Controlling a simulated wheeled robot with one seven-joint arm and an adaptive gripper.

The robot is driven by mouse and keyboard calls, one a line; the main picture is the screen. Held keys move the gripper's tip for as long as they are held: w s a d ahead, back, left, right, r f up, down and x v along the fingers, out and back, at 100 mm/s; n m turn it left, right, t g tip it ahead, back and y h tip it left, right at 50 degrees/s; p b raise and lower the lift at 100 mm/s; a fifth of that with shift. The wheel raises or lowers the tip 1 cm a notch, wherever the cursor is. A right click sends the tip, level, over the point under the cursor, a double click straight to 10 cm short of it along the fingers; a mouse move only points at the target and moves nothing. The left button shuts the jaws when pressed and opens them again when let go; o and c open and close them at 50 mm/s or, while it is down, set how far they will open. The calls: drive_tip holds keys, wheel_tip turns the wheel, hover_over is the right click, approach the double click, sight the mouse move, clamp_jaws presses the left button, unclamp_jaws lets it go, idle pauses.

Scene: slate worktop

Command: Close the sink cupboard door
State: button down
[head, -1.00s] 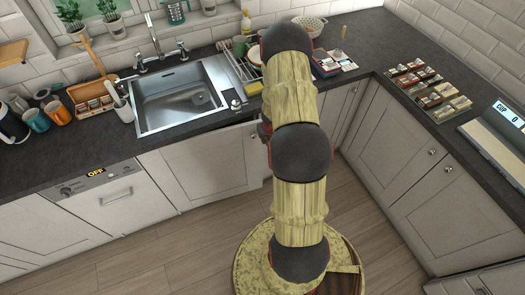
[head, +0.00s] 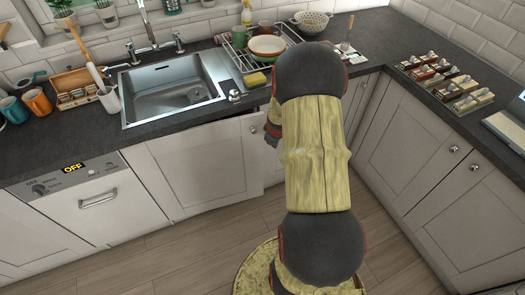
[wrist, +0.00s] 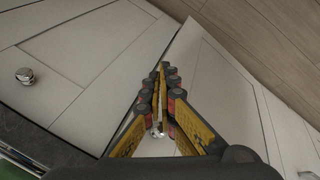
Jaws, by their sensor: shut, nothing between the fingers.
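The sink cupboard door (head: 205,165) is a pale grey panelled door under the steel sink (head: 172,92). It stands slightly ajar, with a dark gap under the worktop at its top right. Its round knob (head: 253,130) is near the upper right corner. In the wrist view the door (wrist: 225,85) slants across the right side, at an angle to the neighbouring front. My gripper (wrist: 160,70) is shut and empty, its fingertips close to the door's edge; I cannot tell whether they touch it. In the head view my arm hides the fingers.
A neighbouring cupboard front with a knob (wrist: 25,75) is on the left in the wrist view. A dishwasher (head: 88,200) stands left of the sink door. Cupboards (head: 415,150) line the right side. Wooden floor (head: 185,250) in front is clear.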

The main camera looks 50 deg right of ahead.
drive_tip(key=a+m, duration=0.1)
drive_tip(key=m, duration=0.2)
drive_tip(key=m+y+b, duration=0.1)
drive_tip(key=m+b, duration=0.2)
drive_tip(key=m, duration=0.2)
approach(262, 147)
wheel_tip(262, 147, down, 5)
drive_tip(key=s+a, duration=0.2)
drive_tip(key=shift+w+d+r, duration=0.1)
drive_tip(key=shift+w+d, duration=0.25)
drive_tip(key=shift+w, duration=0.25)
drive_tip(key=shift+w+d+r, duration=0.1)
drive_tip(key=shift+w+d, duration=0.25)
drive_tip(key=shift+w, duration=0.25)
